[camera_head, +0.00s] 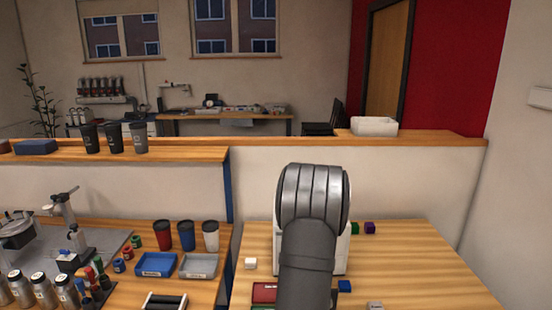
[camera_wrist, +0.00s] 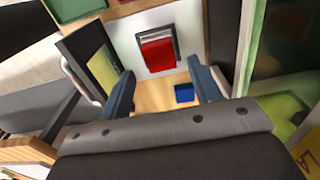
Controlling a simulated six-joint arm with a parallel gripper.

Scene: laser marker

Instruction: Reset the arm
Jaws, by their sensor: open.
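My gripper (camera_wrist: 163,88) shows in the wrist view as two blue-grey fingers set wide apart. It is open, with nothing held between the fingers. A small blue block (camera_wrist: 184,93) lies on the wooden surface beyond the gap, nearer the right finger. A red panel in a grey-white frame (camera_wrist: 158,53) lies farther off. In the head view my arm stands upright in front of a white machine (camera_head: 343,255) on the right table and hides most of it. The gripper itself is hidden behind my arm there.
On the right table (camera_head: 430,265) are a white block (camera_head: 250,263), a blue block (camera_head: 344,286), a green block (camera_head: 355,228), a purple block (camera_head: 369,228) and a red tray (camera_head: 265,293). The left table holds cups, a blue tray (camera_head: 156,264) and a grey tray (camera_head: 198,265). The right table's right side is clear.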

